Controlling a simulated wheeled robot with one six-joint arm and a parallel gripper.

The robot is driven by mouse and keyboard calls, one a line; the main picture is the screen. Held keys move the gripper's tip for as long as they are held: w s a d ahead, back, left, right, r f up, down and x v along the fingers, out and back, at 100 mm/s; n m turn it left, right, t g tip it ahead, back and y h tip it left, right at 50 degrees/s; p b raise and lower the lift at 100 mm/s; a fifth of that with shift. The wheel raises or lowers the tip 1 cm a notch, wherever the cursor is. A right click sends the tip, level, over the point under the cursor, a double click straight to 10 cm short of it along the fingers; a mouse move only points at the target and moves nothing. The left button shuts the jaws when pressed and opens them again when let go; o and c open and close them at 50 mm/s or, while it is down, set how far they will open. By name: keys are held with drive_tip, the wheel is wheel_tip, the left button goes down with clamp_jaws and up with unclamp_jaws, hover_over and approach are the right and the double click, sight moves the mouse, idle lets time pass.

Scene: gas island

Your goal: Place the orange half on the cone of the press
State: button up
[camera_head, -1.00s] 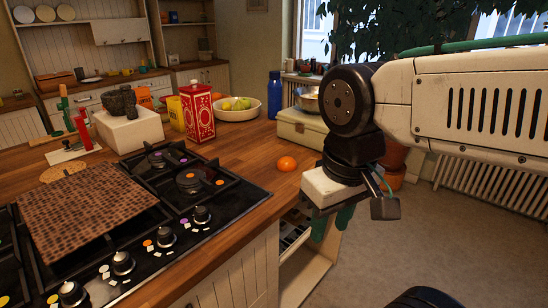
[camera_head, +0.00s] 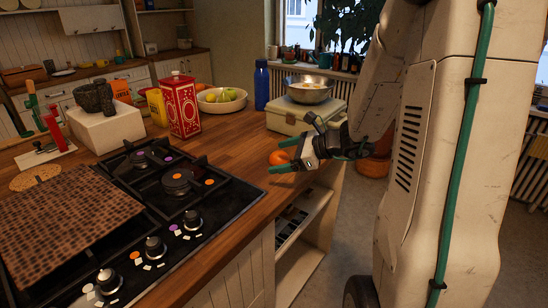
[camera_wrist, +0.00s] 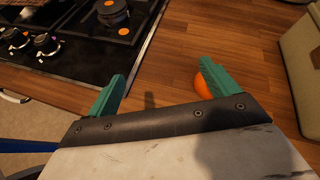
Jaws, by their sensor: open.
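The orange half (camera_head: 279,157) lies on the wooden counter near its right edge. My gripper (camera_head: 284,156) is open and empty beside it, with its green fingers pointing left. In the wrist view, the orange half (camera_wrist: 202,87) shows at the inner side of the right finger and is partly hidden by it. It is off-centre in the gap of my gripper (camera_wrist: 163,73). I cannot tell whether they touch. A red and green lever device on a white base, seemingly the press (camera_head: 52,130), stands at the far left. I cannot make out its cone.
The gas hob (camera_head: 185,215) with a brown patterned board (camera_head: 60,220) fills the near counter. A red tin (camera_head: 181,105), a fruit bowl (camera_head: 222,106), a blue bottle (camera_head: 261,85) and a pale case (camera_head: 300,117) stand behind. Bare wood lies between hob and tin.

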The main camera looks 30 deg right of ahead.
sight(285, 157)
drive_tip(key=d+f+m+h, duration=0.1)
drive_tip(key=d+m, duration=0.1)
drive_tip(key=w+d+f+m+t, duration=0.1)
drive_tip(key=d, duration=0.2)
drive_tip(key=d+f+m+t+h, duration=0.1)
drive_tip(key=d+f+m, duration=0.1)
drive_tip(key=d, duration=0.1)
drive_tip(key=shift+w+m+h, duration=0.15)
drive_tip(key=shift+m+h, duration=0.15)
drive_tip(key=shift+w+d+f, duration=0.15)
drive_tip(key=shift+w+f, duration=0.1)
drive_tip(key=shift+w, duration=0.05)
drive_tip(key=x, duration=0.7)
drive_tip(key=shift+w+r, duration=0.2)
drive_tip(key=c, duration=1.2)
drive_tip(key=shift+r, duration=0.1)
